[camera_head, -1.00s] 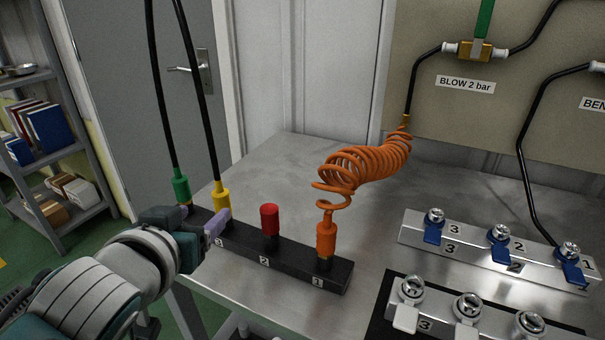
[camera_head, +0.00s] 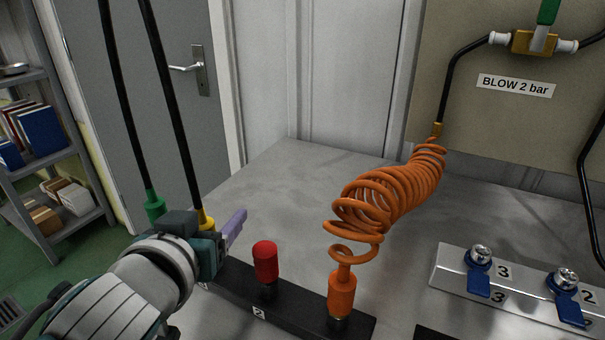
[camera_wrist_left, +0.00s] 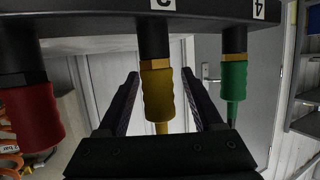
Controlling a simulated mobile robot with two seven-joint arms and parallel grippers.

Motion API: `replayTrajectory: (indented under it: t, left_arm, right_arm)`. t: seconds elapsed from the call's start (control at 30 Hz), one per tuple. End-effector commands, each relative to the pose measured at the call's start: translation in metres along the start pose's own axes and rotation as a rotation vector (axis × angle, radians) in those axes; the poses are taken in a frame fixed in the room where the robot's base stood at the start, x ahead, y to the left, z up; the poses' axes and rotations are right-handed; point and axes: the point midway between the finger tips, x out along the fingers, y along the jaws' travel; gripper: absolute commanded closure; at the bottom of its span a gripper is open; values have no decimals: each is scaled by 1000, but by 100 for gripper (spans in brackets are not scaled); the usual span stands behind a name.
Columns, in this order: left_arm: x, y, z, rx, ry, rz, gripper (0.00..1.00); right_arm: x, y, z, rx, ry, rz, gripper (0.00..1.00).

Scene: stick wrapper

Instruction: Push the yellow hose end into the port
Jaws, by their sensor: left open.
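The yellow hose end (camera_head: 206,221) hangs on a black hose at the left part of the black port block (camera_head: 290,306); my left gripper hides its lower part in the head view. In the left wrist view the yellow hose end (camera_wrist_left: 157,95) is in line with the dark port (camera_wrist_left: 154,38) under a number partly cut off, with a gold collar between them. My left gripper (camera_head: 231,233) is open, its two fingers (camera_wrist_left: 163,95) on either side of the yellow end, with visible gaps. My right gripper is not in view.
A green hose end (camera_wrist_left: 233,80) is beside the yellow one, and a red plug (camera_head: 265,262) is on the other side. An orange coiled hose (camera_head: 385,195) rises from the block's right part. A metal valve rail (camera_head: 525,292) lies at right. The table behind the block is clear.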

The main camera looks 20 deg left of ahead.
Motion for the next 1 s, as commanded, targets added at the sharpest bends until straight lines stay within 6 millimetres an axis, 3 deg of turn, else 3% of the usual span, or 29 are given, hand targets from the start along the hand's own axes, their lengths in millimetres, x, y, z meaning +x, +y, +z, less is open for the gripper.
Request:
replayTrajectory:
  t: [0.2,0.8,1.0]
  left_arm:
    - [0,0,0,0,-1,0,34]
    - [0,0,0,-1,-1,0,100]
    - [0,0,0,-1,-1,0,100]
  right_arm:
    - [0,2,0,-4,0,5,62]
    - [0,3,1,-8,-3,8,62]
    - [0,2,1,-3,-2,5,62]
